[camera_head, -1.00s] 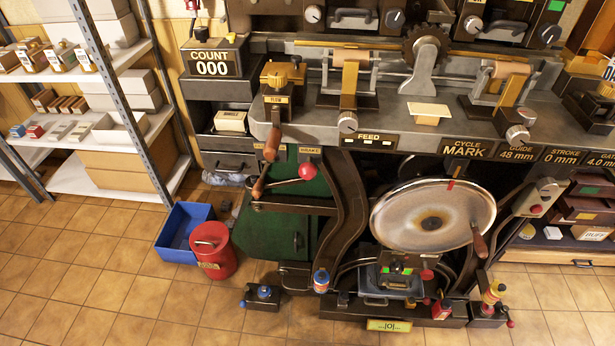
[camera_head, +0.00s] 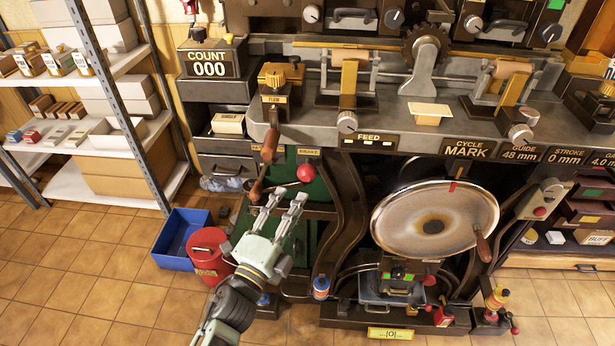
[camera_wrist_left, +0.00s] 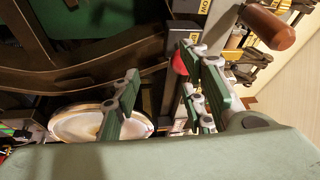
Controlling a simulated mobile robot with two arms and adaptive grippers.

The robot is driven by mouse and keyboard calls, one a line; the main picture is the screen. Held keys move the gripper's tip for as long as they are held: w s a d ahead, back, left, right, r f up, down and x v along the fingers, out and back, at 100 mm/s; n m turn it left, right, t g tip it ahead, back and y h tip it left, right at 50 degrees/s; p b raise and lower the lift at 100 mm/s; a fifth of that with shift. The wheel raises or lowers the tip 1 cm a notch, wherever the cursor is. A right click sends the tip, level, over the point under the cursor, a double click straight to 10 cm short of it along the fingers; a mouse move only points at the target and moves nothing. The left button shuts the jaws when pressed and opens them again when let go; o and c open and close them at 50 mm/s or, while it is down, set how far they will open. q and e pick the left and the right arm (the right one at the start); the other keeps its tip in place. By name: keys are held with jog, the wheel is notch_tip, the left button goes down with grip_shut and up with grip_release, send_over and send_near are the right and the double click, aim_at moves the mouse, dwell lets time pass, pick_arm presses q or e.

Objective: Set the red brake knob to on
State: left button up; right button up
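The red brake knob (camera_head: 305,173) is a round ball at the end of a thin lever, just below the BRAKE label (camera_head: 308,152) on the green-fronted press. In the left wrist view the red knob (camera_wrist_left: 179,64) shows beside one finger, which partly covers it. My left gripper (camera_head: 284,197) is open and empty, with its fingers pointing up just below and left of the knob. Its spread fingers also show in the left wrist view (camera_wrist_left: 160,88). I cannot tell whether a finger touches the knob. My right gripper is not in view.
A brown-handled crank (camera_head: 262,172) hangs just left of the knob. A large round plate (camera_head: 415,222) with a wooden handle is to the right. A red canister (camera_head: 206,243) and a blue bin (camera_head: 177,228) stand on the floor at left.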

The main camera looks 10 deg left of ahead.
aim_at(307, 177)
pick_arm(q)
jog(key=shift+m, duration=0.4)
jog(key=w+d+r, duration=0.1)
jog(key=w, duration=0.1)
jog(key=w+d+r, duration=0.1)
jog(key=w, duration=0.1)
jog(key=w+r, duration=0.2)
jog(key=w, duration=0.1)
jog(key=shift+d+r, duration=0.1)
jog(key=shift+d, duration=0.3)
jog(key=c, duration=0.9)
grip_shut()
jog(key=shift+f, duration=0.2)
